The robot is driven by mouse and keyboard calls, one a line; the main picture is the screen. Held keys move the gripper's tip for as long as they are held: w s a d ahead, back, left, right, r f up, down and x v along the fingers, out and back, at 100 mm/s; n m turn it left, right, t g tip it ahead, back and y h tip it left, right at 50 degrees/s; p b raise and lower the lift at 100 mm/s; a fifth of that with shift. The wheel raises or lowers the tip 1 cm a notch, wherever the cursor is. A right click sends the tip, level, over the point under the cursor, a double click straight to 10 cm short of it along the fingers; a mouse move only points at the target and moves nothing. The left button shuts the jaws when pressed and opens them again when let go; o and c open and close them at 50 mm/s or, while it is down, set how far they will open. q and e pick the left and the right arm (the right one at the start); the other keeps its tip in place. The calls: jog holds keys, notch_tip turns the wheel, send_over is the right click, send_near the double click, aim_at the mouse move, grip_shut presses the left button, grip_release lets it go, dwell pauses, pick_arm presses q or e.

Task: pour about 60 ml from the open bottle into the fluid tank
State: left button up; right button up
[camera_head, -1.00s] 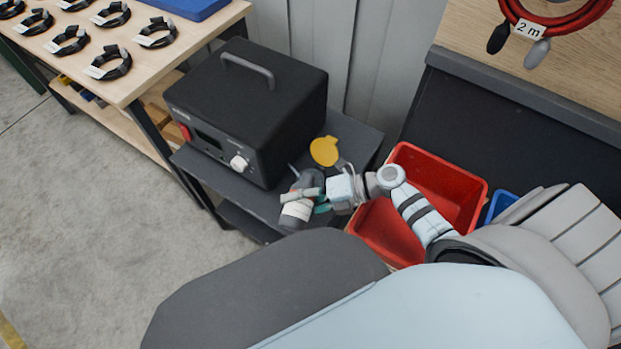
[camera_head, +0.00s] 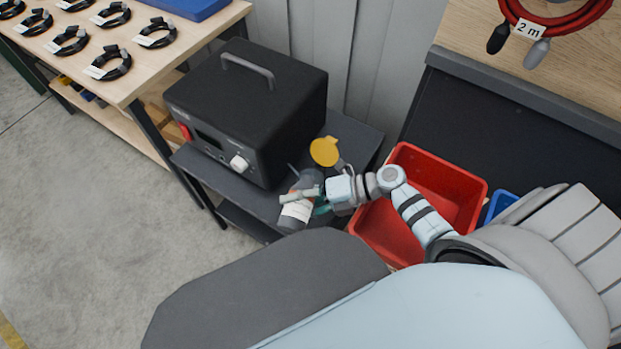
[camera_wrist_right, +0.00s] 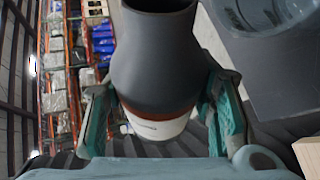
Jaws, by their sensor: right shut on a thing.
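The open bottle (camera_head: 296,213) is dark grey with a white label. My right gripper (camera_head: 303,193) is shut around its body, above the dark cart. In the right wrist view the bottle (camera_wrist_right: 155,70) stands between the teal finger pads of the right gripper (camera_wrist_right: 160,115), its open neck towards the top edge. No liquid shows at the mouth. A round grey rim, perhaps the fluid tank (camera_wrist_right: 262,18), shows at the upper right there. In the head view a round yellow lid (camera_head: 324,151) stands just behind my right gripper; what is below it is mostly hidden. My left gripper is not in view.
A black box-shaped device (camera_head: 245,105) with a handle and white knob stands on the dark cart (camera_head: 352,134). A red bin (camera_head: 436,165) lies right of it, under my right arm. A wooden table (camera_head: 95,85) with several strapped cable coils is at the upper left.

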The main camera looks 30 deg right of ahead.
jog(key=shift+r, duration=0.2)
dwell(1.0)
jog(key=shift+s+a+f+n+h, duration=0.15)
jog(key=shift+f+n+h, duration=0.05)
jog(key=shift+f, duration=0.15)
jog(key=shift+s+a+f+n+h, duration=0.1)
jog(key=shift+s+f+n+h, duration=0.1)
jog(key=shift+f, duration=0.1)
jog(key=shift+f+n+t, duration=0.1)
jog(key=shift+n+t, duration=0.2)
jog(key=shift+t, duration=0.1)
jog(key=r+p, duration=0.1)
jog(key=r+n+h+p, duration=0.1)
jog(key=p, duration=0.1)
jog(key=shift+w+r+p, duration=0.2)
jog(key=shift+r+p, duration=0.1)
jog(key=shift+r, duration=0.1)
jog(key=shift+w+d+n+t+h, duration=0.1)
jog(key=shift+d+n+t+h, duration=0.05)
jog(key=shift+n+t+h, duration=0.3)
jog(key=shift+d+f, duration=0.1)
jog(key=shift+f, duration=0.1)
jog(key=shift+r, duration=0.1)
